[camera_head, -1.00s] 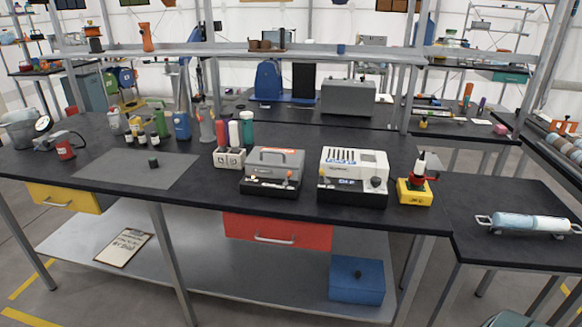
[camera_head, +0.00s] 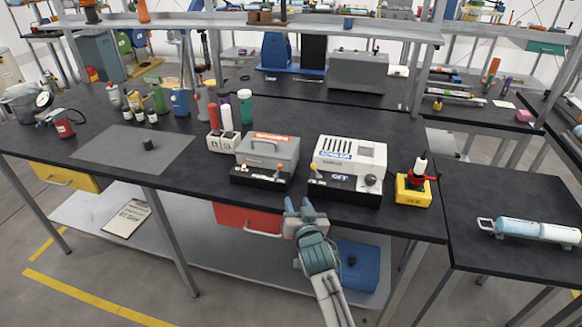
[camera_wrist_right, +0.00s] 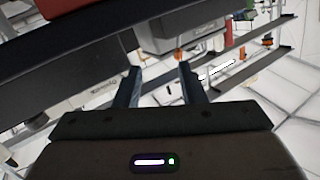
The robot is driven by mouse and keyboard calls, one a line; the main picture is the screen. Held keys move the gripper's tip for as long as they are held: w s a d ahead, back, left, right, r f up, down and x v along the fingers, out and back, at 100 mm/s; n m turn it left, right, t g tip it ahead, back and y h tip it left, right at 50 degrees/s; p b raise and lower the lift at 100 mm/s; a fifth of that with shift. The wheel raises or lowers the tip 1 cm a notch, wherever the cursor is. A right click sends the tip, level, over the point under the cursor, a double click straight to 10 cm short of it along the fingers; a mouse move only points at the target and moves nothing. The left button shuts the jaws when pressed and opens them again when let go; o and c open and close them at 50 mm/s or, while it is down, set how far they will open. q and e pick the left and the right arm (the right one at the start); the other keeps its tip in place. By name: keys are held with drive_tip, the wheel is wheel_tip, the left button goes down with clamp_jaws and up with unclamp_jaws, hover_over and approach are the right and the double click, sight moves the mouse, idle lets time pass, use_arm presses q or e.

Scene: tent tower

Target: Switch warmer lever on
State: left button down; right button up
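Two machines stand side by side near the front edge of the black bench in the head view. One is a grey box with a top handle and orange label (camera_head: 268,150). My right gripper (camera_head: 300,207) is in front of the bench edge, below the machines, apart from both. Its fingers stand open and empty in the right wrist view (camera_wrist_right: 160,75). My left gripper is not in view.
A yellow box with a red-and-black device (camera_head: 413,190) stands right of the white machine. Bottles in a white holder (camera_head: 222,142) stand left of the grey one. A red drawer (camera_head: 246,217) and a blue box (camera_head: 358,265) are below the bench top. The grey mat is mostly clear.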

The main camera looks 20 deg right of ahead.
sight(280, 168)
drive_tip(key=shift+t, duration=0.7)
drive_tip(key=w+r, duration=0.1)
drive_tip(key=w, duration=0.7)
drive_tip(key=w+r+p, duration=0.1)
drive_tip(key=w, duration=0.4)
drive_tip(key=shift+w+a+r, duration=0.1)
drive_tip(key=shift+a+r, duration=0.15)
drive_tip(key=shift+r, duration=0.05)
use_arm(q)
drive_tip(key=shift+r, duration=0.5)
